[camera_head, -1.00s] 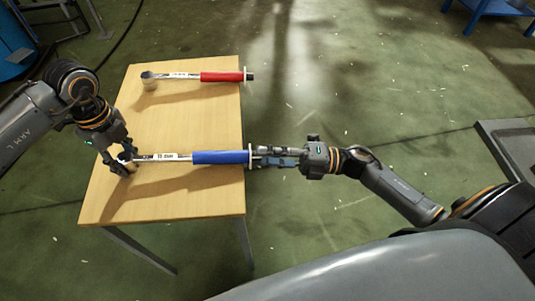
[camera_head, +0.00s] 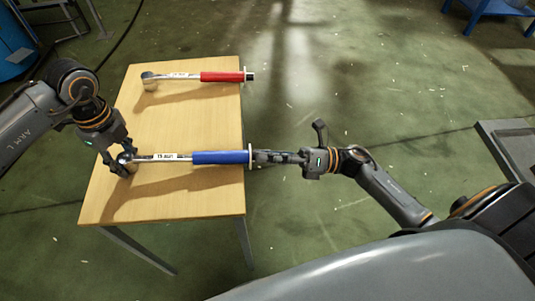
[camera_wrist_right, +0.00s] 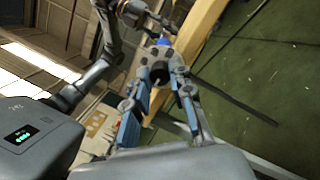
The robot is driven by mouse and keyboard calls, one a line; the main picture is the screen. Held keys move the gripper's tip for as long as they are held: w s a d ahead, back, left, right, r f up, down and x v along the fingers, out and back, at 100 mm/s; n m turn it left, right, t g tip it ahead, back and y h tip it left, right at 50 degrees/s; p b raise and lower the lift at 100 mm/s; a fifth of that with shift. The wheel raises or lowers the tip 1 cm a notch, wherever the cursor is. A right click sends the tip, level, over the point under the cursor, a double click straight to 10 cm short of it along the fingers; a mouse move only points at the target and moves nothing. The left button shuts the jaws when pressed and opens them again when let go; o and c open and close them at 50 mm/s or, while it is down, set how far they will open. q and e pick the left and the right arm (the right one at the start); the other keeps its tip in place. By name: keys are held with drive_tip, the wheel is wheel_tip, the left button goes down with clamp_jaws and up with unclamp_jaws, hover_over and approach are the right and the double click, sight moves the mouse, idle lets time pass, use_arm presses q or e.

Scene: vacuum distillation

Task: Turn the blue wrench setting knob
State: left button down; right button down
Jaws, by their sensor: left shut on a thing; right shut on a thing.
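The blue wrench lies near the front of the wooden table, its blue handle (camera_head: 221,157) pointing right and its metal shaft and round head at the left. My left gripper (camera_head: 121,160) is shut on the wrench's head end. A pale disc (camera_head: 250,157) sits at the handle's right end, at the table's edge. My right gripper (camera_head: 258,157) is shut on the setting knob just beyond this disc. In the right wrist view the dark knob (camera_wrist_right: 158,73) shows between the fingertips, with the blue handle (camera_wrist_right: 163,42) behind. In the head view the fingers hide the knob.
A red wrench (camera_head: 220,77) lies at the back of the wooden table (camera_head: 195,118), apart from my grippers. The floor right of the table is open. A blue-legged stand (camera_head: 490,10) is at the far upper right, and a grey-edged surface (camera_head: 500,128) at the right.

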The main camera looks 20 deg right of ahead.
drive_tip(key=shift+n, duration=0.3)
drive_tip(key=c, duration=1.1)
unclamp_jaws()
drive_tip(key=shift+c, duration=0.2)
drive_tip(key=v, duration=1.2)
drive_tip(key=shift+f, duration=0.1)
use_arm(q)
drive_tip(key=c, duration=0.8)
unclamp_jaws()
drive_tip(key=shift+c, duration=0.2)
use_arm(e)
drive_tip(key=shift+w, duration=0.1)
